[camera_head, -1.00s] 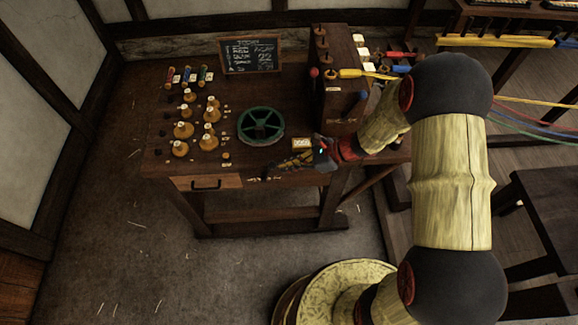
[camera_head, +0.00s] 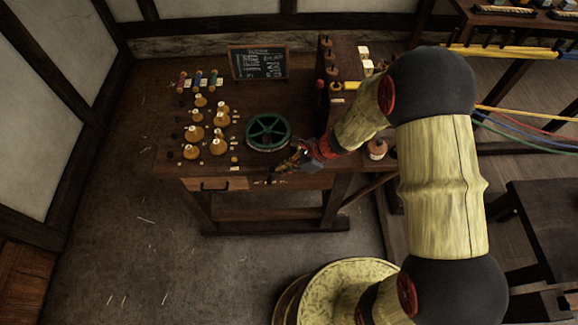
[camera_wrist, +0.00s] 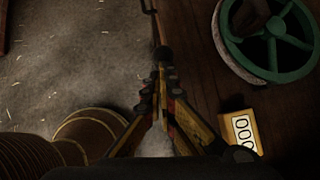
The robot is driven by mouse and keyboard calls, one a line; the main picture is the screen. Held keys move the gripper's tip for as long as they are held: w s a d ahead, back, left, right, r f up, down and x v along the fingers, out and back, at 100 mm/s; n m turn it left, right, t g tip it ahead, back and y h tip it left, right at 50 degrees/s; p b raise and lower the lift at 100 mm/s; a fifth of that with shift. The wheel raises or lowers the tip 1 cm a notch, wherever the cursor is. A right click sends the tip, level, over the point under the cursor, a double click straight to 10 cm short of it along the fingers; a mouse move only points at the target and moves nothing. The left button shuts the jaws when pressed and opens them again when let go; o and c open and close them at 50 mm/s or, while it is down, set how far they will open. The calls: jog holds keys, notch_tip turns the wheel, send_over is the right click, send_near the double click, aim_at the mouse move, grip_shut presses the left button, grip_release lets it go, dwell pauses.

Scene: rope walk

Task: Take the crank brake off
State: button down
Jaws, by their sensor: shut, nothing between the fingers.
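The green spoked crank wheel (camera_head: 268,132) lies on the bench near its front edge. In the wrist view its rim and hub (camera_wrist: 277,27) show at the upper right, with a dark block over the spokes. My gripper (camera_head: 272,178) is at the bench's front edge, in front of the wheel. In the wrist view its fingertips (camera_wrist: 162,58) meet and hold nothing; they are apart from the wheel. A thin dark rod (camera_wrist: 152,18) runs beyond the fingertips along the edge. I cannot tell for certain which part is the brake.
A yellow counter block (camera_wrist: 240,130) sits right of my fingers in the wrist view. Several wooden bobbins (camera_head: 220,119) stand left of the wheel. A drawer (camera_head: 232,183) is below the edge. A chalkboard (camera_head: 258,63) stands behind. The floor in front is open.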

jog(key=a+r+h+p, duration=0.1)
jog(key=p, duration=0.2)
jog(key=a+h+p, duration=0.2)
jog(key=p, duration=0.2)
jog(key=shift+a+r, duration=0.15)
jog(key=shift+r, duration=0.25)
jog(key=shift+a+f+h+p, duration=0.1)
jog(key=shift+a+h+p, duration=0.6)
jog(key=shift+p, duration=0.45)
jog(key=shift+w+a+f+p, duration=0.1)
jog(key=shift+a+p, duration=0.55)
jog(key=shift+p, duration=0.1)
jog(key=shift+a, duration=0.1)
notch_tip(320, 180, up, 12)
jog(key=p, duration=0.5)
send_over(272, 171)
jog(key=s+d, duration=0.2)
jog(key=d, duration=0.1)
jog(key=shift+s, duration=0.1)
